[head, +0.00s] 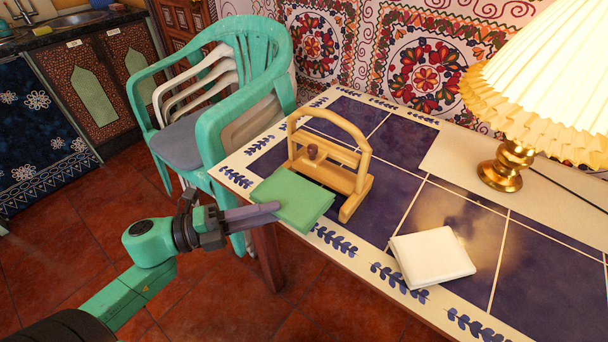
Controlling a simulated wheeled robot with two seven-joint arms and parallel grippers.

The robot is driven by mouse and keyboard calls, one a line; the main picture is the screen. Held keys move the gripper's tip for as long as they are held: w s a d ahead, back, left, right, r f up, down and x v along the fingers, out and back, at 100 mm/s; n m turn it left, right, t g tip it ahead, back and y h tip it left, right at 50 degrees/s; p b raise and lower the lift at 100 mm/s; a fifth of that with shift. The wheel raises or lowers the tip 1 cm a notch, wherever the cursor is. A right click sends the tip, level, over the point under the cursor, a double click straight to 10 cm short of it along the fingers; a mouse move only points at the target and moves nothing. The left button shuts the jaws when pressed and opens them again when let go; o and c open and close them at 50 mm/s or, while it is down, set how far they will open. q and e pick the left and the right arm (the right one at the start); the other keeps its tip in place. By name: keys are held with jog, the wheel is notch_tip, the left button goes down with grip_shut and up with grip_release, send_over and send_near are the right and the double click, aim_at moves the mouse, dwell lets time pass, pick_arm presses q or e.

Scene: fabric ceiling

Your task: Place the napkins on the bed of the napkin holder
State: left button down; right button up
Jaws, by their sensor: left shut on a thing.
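The wooden napkin holder (349,180) stands on the blue tiled table, with a tall arch at the back and a low bar with a dark round knob. My left gripper (262,212) is shut on a stack of green napkins (298,201). It holds the stack roughly flat at the table's near left edge, just in front of the holder. I cannot tell whether the green stack touches the holder or the table. A stack of white napkins (432,256) lies on the table to the right of the holder. My right gripper is not in view.
A lamp with a brass base (503,168) and pleated shade stands on a pale runner (471,157) at the right. Stacked green and white plastic chairs (222,95) stand close to the table's left end. The table (460,207) is clear between the holder and the white napkins.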

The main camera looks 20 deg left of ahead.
aim_at(300, 177)
pick_arm(q)
jog(key=w, duration=0.2)
jog(key=w+d, duration=0.1)
jog(key=w, duration=0.1)
jog(key=w+d, duration=0.1)
jog(key=w, duration=0.2)
jog(key=shift+d, duration=0.15)
jog(key=w, duration=0.1)
jog(key=w+d, duration=0.1)
jog(key=w, duration=0.2)
jog(key=shift+d, duration=0.3)
jog(key=shift+w+d+f, duration=0.1)
jog(key=shift+w+f, duration=0.1)
jog(key=shift+f, duration=0.7)
jog(key=shift+s, duration=0.15)
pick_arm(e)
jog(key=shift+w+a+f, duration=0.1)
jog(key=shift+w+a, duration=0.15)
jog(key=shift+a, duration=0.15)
pick_arm(q)
jog(key=shift+f, duration=0.1)
jog(key=c, duration=0.7)
grip_release()
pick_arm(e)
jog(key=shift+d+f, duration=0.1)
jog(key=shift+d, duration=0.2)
